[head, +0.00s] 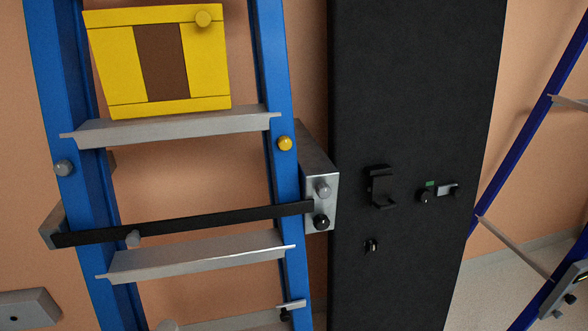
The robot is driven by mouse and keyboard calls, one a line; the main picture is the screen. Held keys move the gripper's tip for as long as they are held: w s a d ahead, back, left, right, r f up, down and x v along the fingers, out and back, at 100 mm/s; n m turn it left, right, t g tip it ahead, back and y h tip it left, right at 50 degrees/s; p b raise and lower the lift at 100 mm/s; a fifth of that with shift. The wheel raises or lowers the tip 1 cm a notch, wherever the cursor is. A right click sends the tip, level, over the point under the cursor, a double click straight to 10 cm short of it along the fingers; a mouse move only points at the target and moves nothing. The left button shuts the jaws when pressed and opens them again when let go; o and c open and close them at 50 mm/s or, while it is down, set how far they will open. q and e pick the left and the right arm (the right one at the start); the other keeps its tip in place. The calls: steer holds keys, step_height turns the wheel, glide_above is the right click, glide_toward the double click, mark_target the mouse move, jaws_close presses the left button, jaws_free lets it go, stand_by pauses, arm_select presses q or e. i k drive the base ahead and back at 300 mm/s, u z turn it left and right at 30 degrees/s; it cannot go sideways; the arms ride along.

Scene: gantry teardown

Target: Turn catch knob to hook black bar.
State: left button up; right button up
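A black bar (190,223) runs across the front of a blue ladder frame (270,60), tilted slightly up to the right. Its left end lies at a grey bracket (52,226) on the left rail. Its right end reaches a silver bracket (312,165) beside the right rail. That bracket carries a grey knob (323,190) and, below it, a black knob (321,222) close to the bar's end. I cannot tell which knob is the catch knob or whether the bar is hooked. A small grey peg (133,239) sits at the bar's lower edge. Neither gripper shows.
A yellow and brown panel (208,70) sits above a grey rung (180,127). A yellow knob (285,143) is on the right rail. A black panel (410,90) at right carries a black hook (380,187) and small latches. Another blue ladder (515,165) stands far right.

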mark_target(323, 190)
steer(key=k, duration=1.25)
steer(key=u, duration=0.9)
steer(key=i, duration=1.35)
steer(key=z, duration=0.55)
